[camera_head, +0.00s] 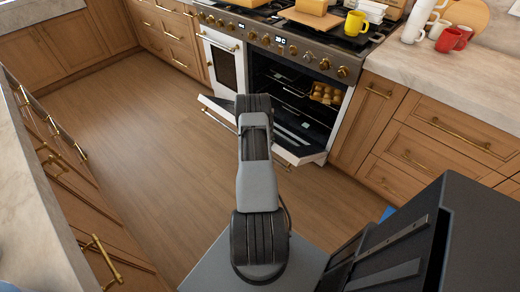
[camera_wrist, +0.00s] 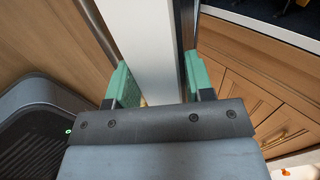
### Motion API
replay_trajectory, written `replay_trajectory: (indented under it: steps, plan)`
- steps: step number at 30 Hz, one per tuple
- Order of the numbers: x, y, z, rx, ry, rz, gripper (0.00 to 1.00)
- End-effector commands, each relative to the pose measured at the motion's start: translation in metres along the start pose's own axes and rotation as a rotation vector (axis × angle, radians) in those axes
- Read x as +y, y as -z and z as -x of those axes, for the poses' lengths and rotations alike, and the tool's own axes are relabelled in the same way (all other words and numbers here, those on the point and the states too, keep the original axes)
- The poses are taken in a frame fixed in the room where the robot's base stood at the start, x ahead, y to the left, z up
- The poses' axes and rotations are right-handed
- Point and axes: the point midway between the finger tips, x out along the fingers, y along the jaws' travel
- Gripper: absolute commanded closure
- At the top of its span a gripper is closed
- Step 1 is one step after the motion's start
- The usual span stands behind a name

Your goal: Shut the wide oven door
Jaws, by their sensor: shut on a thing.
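The wide oven (camera_head: 292,90) is on the right of the range in the head view, its dark inside exposed with racks and golden-brown food. Its white-edged door (camera_head: 310,156) hangs open, tilted down and outward. My arm hides the middle of the door and my gripper in the head view. In the wrist view my gripper (camera_wrist: 160,86) has its green-padded fingers on both sides of the door's white edge (camera_wrist: 147,40), shut on it. A brass handle bar (camera_head: 218,122) shows along the door's left part.
A narrow white oven door (camera_head: 222,62) to the left is closed. Wooden drawers (camera_head: 440,135) flank the range. An island counter (camera_head: 35,215) runs along the left. The wooden floor (camera_head: 140,130) between is clear. A yellow mug (camera_head: 355,23) stands on the cooktop.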

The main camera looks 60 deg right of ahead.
Motion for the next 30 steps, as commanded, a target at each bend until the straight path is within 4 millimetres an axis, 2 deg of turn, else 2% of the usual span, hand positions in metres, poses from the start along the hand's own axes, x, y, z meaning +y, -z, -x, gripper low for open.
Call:
replay_trajectory:
  steps: [3, 15, 30]
  plan:
    - [-0.012, 0.001, 0.004, 0.000, -0.011, -0.002, 0.76]
    - [-0.033, 0.002, 0.008, 0.003, -0.052, -0.001, 0.76]
    - [-0.038, 0.001, 0.008, -0.002, -0.067, 0.000, 0.76]
